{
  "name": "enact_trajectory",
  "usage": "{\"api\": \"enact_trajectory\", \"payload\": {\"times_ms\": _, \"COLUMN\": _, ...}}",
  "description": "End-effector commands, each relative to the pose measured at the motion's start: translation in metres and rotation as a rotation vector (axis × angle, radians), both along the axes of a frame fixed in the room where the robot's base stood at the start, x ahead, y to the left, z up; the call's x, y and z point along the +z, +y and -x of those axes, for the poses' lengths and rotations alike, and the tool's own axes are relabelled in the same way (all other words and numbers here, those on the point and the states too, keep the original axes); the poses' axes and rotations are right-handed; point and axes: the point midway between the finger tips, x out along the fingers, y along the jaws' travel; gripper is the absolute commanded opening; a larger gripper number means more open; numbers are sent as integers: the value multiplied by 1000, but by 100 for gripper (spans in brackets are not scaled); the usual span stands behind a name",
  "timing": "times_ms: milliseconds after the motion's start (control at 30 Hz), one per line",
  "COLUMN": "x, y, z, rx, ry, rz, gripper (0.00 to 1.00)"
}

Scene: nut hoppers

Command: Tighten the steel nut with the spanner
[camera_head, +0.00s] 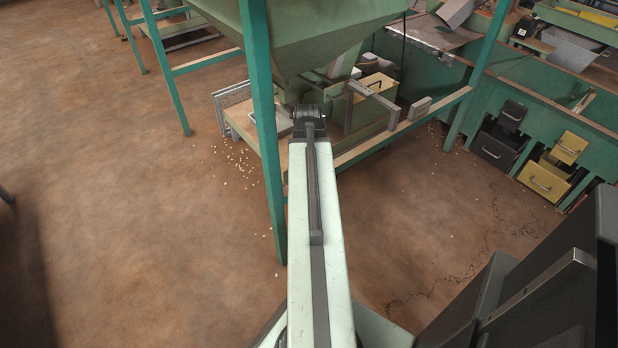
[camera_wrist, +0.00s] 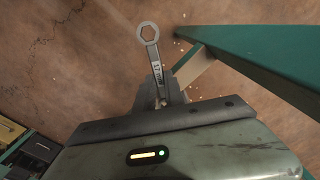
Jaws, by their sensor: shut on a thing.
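In the wrist view, the spanner (camera_wrist: 154,57) is a grey metal tool with a hexagonal ring end pointing away from me. My gripper (camera_wrist: 160,92) is shut on its handle, and the ring end sticks out free, with brown floor behind it. I cannot make out the steel nut in either view. In the head view my arm reaches forward to below the green hopper (camera_head: 300,40); my gripper and the spanner are hidden there behind the arm's end.
A green post (camera_head: 262,130) stands just left of my arm; a green beam (camera_wrist: 265,50) is close on the right in the wrist view. A wooden-edged stand (camera_head: 365,150) lies under the hopper. Black and yellow drawers (camera_head: 548,178) are at right.

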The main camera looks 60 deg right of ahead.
Motion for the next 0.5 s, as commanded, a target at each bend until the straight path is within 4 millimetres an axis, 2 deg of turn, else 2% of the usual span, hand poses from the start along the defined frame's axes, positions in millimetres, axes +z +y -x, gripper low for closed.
{"api": "enact_trajectory", "payload": {"times_ms": 500, "x": 9, "y": 0, "z": 0, "rx": 0, "ry": 0, "rz": 0, "gripper": 0}}
